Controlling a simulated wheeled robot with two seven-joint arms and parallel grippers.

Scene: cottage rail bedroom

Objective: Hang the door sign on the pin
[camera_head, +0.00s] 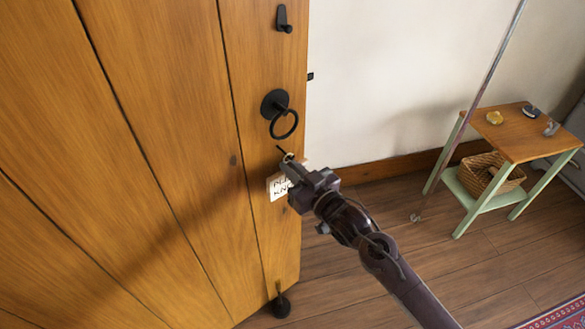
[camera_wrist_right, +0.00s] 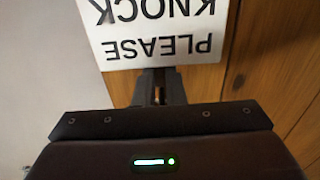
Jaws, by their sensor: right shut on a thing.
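The door sign (camera_head: 277,188) is a small white plate with dark lettering, close to the wooden door (camera_head: 190,120). In the right wrist view the sign (camera_wrist_right: 150,30) reads PLEASE KNOCK upside down. My right gripper (camera_head: 288,166) is shut on the sign at its top and partly covers it in the head view. A small ring (camera_head: 289,156) shows at the fingertips. A short dark pin (camera_head: 280,149) sticks out just above it; I cannot tell whether the ring is around the pin. In the wrist view the fingers (camera_wrist_right: 158,90) meet at the sign's edge. My left gripper is not in view.
A black ring handle (camera_head: 284,124) hangs above the pin, and a black latch (camera_head: 284,18) sits higher. A small green-legged table (camera_head: 527,140) with a wicker basket (camera_head: 490,177) stands at right. The floor between is mostly clear.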

